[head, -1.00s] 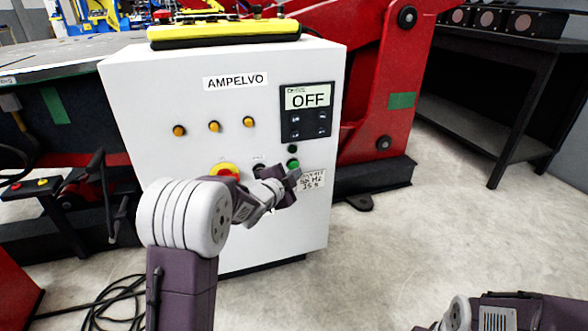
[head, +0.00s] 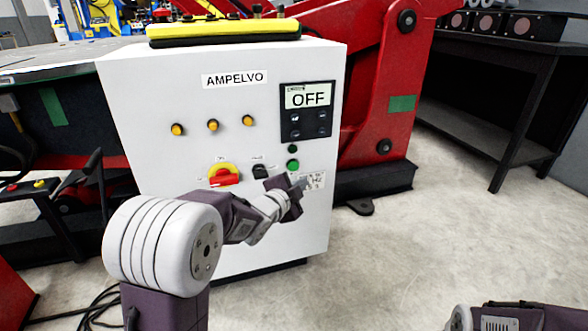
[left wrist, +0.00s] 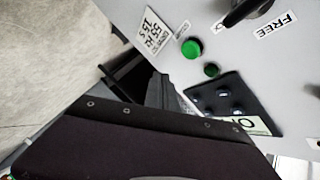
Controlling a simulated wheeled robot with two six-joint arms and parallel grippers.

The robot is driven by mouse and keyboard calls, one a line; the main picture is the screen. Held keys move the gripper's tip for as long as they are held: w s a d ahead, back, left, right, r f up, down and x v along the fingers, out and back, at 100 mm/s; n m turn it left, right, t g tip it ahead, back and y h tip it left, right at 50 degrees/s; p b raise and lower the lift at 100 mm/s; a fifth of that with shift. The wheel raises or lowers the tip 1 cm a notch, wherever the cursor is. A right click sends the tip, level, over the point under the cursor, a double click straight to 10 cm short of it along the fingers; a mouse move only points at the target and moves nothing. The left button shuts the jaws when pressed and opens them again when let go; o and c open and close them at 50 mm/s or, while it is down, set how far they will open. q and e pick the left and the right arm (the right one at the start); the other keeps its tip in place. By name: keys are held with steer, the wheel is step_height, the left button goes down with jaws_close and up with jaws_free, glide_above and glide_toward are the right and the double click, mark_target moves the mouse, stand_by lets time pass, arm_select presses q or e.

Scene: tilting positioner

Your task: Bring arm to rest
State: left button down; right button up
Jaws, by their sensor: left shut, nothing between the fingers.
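My left arm reaches in from the bottom left of the head view. Its gripper (head: 299,185) is shut and empty in front of the lower right part of the white AMPELVO control cabinet (head: 170,110). It partly covers a printed label (head: 315,180) there. In the left wrist view this label (left wrist: 150,38) shows beside the dark fingers, and a green button (left wrist: 192,48) lies a little apart from them. Whether the fingers touch the cabinet cannot be told. My right arm shows only in part at the bottom right of the head view; its gripper is out of view.
The cabinet front carries a red-yellow switch (head: 223,175), a black selector (head: 260,171), orange lamps (head: 212,125) and a display (head: 308,97) reading OFF. A red machine frame (head: 385,90) stands behind. A dark bench (head: 490,100) is at right. Floor at right is clear.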

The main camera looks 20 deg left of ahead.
stand_by(0.3)
arm_select(q)
step_height(320, 180, up, 8)
steer(key=s+d+r+p, duration=0.1)
steer(key=s+d+p, duration=0.1)
steer(key=p, duration=0.6)
steer(key=s+a+f+n+g+y+p, duration=0.1)
steer(key=s+f+n+g+p, duration=0.1)
steer(key=s+f+n+g, duration=0.6)
steer(key=s+a+f+n+g+y+p, duration=0.1)
steer(key=s+f+p, duration=0.15)
steer(key=s, duration=0.85)
steer(key=s+a+f+n+g+p, duration=0.1)
steer(key=s+f+n+g, duration=0.45)
steer(key=s, duration=0.45)
step_height(320, 180, up, 38)
steer(key=p, duration=3.8)
steer(key=shift+w+d+m, duration=0.2)
steer(key=shift+w+m, duration=0.15)
steer(key=shift+w, duration=0.05)
steer(key=shift+f+t, duration=0.2)
steer(key=shift+t, duration=0.05)
